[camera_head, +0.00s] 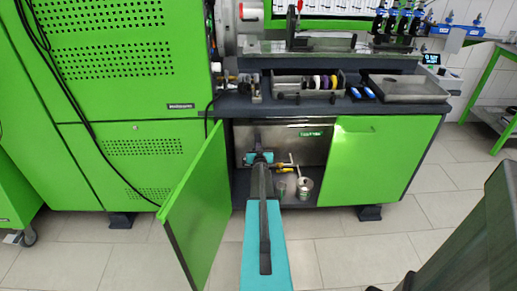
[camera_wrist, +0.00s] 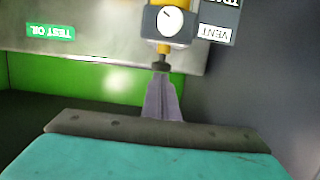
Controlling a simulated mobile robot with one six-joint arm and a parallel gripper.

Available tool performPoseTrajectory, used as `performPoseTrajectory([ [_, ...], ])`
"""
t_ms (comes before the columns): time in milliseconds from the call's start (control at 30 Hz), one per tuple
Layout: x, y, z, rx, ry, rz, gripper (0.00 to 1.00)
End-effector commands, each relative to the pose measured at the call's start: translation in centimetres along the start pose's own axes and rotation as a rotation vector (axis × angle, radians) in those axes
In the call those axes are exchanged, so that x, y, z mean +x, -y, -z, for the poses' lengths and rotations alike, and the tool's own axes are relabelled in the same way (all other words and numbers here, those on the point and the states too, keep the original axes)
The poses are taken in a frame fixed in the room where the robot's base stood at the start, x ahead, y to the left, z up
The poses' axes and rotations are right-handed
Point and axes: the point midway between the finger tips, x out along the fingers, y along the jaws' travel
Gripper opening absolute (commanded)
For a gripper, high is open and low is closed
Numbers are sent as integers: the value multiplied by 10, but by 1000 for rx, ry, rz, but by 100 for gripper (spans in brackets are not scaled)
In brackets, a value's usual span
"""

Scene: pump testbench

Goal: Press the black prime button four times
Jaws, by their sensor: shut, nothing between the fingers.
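A small black part (camera_wrist: 161,62), which looks like the black prime button, sits at the end of a yellow fitting (camera_wrist: 163,48) below a round white gauge (camera_wrist: 168,20) in the wrist view. My gripper (camera_wrist: 160,76) is shut and empty, its grey fingers pointing at this black part. The fingertips line up with it and overlap it in the picture; I cannot tell whether they touch. In the head view my arm reaches into the open cabinet, and its teal wrist (camera_head: 260,157) hides what lies straight beyond it. The button cannot be made out there.
The open green door (camera_head: 197,210) stands close left of my arm; a closed green door (camera_head: 370,160) is on the right. A metal tank (camera_head: 310,148), metal cans (camera_head: 304,187) and a yellow-handled valve (camera_head: 285,169) are inside. A VENT label (camera_wrist: 215,33) is beside the gauge.

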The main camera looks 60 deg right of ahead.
Motion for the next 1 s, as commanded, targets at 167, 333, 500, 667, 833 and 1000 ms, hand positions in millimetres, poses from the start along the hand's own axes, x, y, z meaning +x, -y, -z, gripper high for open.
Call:
performPoseTrajectory([
  [167,-7,2,20,-1,0,2,0],
  [333,-17,2,34,0,-3,2,0],
  [500,-32,1,34,0,-4,2,0],
  [667,-47,3,34,0,-5,4,0],
  [833,-62,4,34,-1,-5,5,0],
  [1000,-76,5,34,-1,-5,6,0],
])
